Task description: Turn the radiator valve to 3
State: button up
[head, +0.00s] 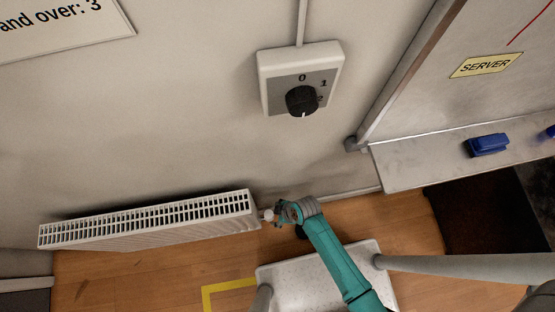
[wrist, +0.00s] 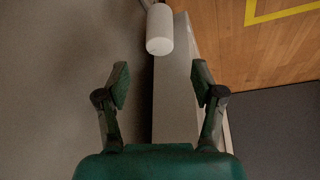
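The white radiator (head: 150,222) stands low along the wall in the head view. A small white cylindrical valve (head: 268,214) sticks out from its right end. The valve also shows in the wrist view (wrist: 160,32), at the top centre, with its round end towards me. No numbers can be read on it. My gripper (head: 281,211) is just right of the valve. In the wrist view my gripper (wrist: 159,78) is open, with nothing between its fingers. The valve appears beyond the fingertips, roughly in line with the gap and apart from both.
A wall box (head: 299,62) carries a black dial (head: 302,100) with 0, 1 and 2 showing. A sign (head: 60,25) reads "and over: 3". A whiteboard with a tray ledge (head: 420,165) is at right, holding a blue eraser (head: 488,145). Yellow floor tape (head: 207,298) lies below the radiator.

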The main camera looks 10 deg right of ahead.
jog(key=s+d+r+m+t+h, duration=0.1)
jog(key=s+d+r+m+t, duration=0.45)
jog(key=s+d+r, duration=0.3)
jog(key=s+d+r+m+t+h, duration=0.1)
jog(key=s+d+r+m+t, duration=0.15)
jog(key=r, duration=0.85)
jog(key=s+d+r+m+t+h, duration=0.1)
jog(key=s+d+r+m+t, duration=0.15)
jog(key=r, duration=0.75)
jog(key=n+g+y, duration=0.3)
jog(key=n+g, duration=1)
jog(key=n, duration=0.2)
send_near(269, 214)
jog(key=shift+t+y, duration=0.25)
jog(key=shift+y, duration=0.05)
jog(key=x, duration=1)
jog(key=shift+s+d+f, duration=0.15)
jog(key=shift+s+f, duration=0.05)
jog(key=shift+f, duration=0.25)
